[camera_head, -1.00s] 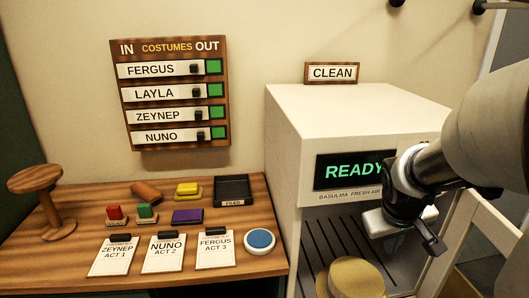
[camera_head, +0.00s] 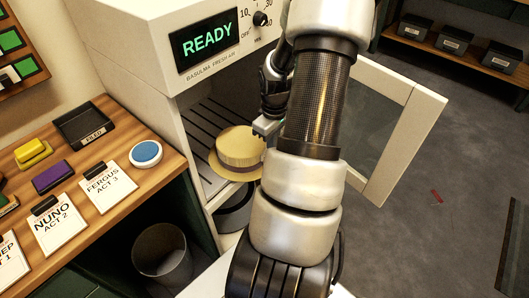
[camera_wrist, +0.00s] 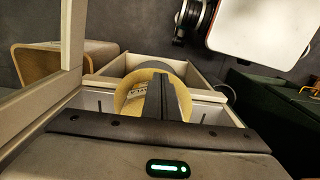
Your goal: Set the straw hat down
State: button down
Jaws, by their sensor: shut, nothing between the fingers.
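The straw hat (camera_head: 239,146) is pale yellow, crown up, with its brim lying near the front edge of the open white cabinet's slatted floor (camera_head: 196,125). My gripper (camera_head: 268,126) is at the hat's right side in the head view, partly hidden by my arm. In the wrist view my gripper (camera_wrist: 167,92) shows as dark fingers together in front of a round yellow shape, likely the hat (camera_wrist: 133,84). The fingers are shut and empty. Whether they touch the hat is unclear.
The cabinet door (camera_head: 392,130) stands open at the right. Its display (camera_head: 207,38) reads READY. A dark round container (camera_head: 236,213) is below the hat, and a bin (camera_head: 162,255) stands on the floor. The wooden table (camera_head: 150,188) at left holds cards and a blue disc (camera_head: 146,153).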

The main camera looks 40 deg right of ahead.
aim_at(263, 160)
jog(key=w+f+b, duration=0.1)
jog(key=f, duration=0.2)
jog(key=w+f+b, duration=0.1)
jog(key=f, duration=0.1)
jog(key=f+b, duration=0.1)
jog(key=f, duration=0.2)
jog(key=shift+w+a+f, duration=0.15)
jog(key=shift+w+f, duration=0.2)
jog(key=shift+w, duration=0.05)
jog(key=shift+w+r+b, duration=0.1)
jog(key=shift+w+b, duration=0.2)
jog(key=shift+w, duration=0.3)
